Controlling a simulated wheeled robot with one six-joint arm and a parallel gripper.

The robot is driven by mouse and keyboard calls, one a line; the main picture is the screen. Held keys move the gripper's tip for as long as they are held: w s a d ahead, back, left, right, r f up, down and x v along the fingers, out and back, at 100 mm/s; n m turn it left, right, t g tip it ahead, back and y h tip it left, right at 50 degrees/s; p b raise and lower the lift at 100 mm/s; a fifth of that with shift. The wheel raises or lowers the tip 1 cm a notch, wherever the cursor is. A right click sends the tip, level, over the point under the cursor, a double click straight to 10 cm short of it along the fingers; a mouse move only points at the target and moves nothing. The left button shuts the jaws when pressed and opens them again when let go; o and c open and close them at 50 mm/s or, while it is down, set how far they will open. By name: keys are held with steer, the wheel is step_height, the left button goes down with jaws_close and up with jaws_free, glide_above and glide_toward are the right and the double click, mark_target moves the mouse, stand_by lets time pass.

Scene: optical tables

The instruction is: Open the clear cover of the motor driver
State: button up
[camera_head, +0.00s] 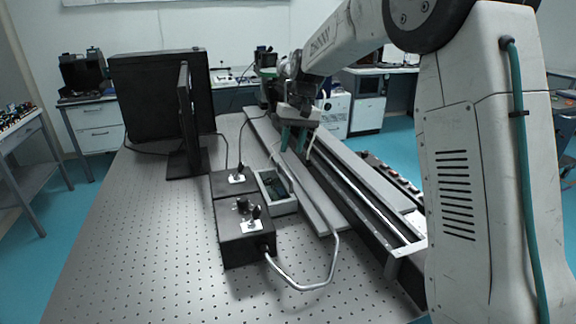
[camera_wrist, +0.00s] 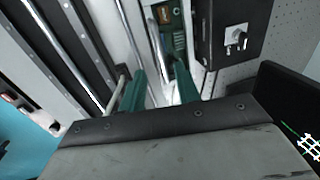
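The motor driver (camera_head: 279,192) is a small pale grey box with a green circuit board inside, standing on the optical table right of the black control boxes. It also shows at the top of the wrist view (camera_wrist: 172,30), partly cut off by the frame edge. I cannot make out its clear cover against the board, nor tell its position. My gripper (camera_head: 293,140) has two green fingers pointing down, beyond the driver and over the rail. In the wrist view the fingers (camera_wrist: 159,75) are apart, with nothing clearly held between them.
Two black control boxes (camera_head: 245,235) with knobs and cables stand left of the driver. A long rail assembly (camera_head: 350,190) runs along its right. A black monitor (camera_head: 150,95) stands at the back left. The perforated table (camera_head: 130,260) is clear at the front left.

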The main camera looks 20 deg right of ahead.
steer(key=f, duration=0.3)
steer(key=a+f, duration=0.1)
steer(key=f, duration=0.3)
steer(key=shift+a, duration=0.2)
steer(key=shift+r, duration=0.1)
jaws_close()
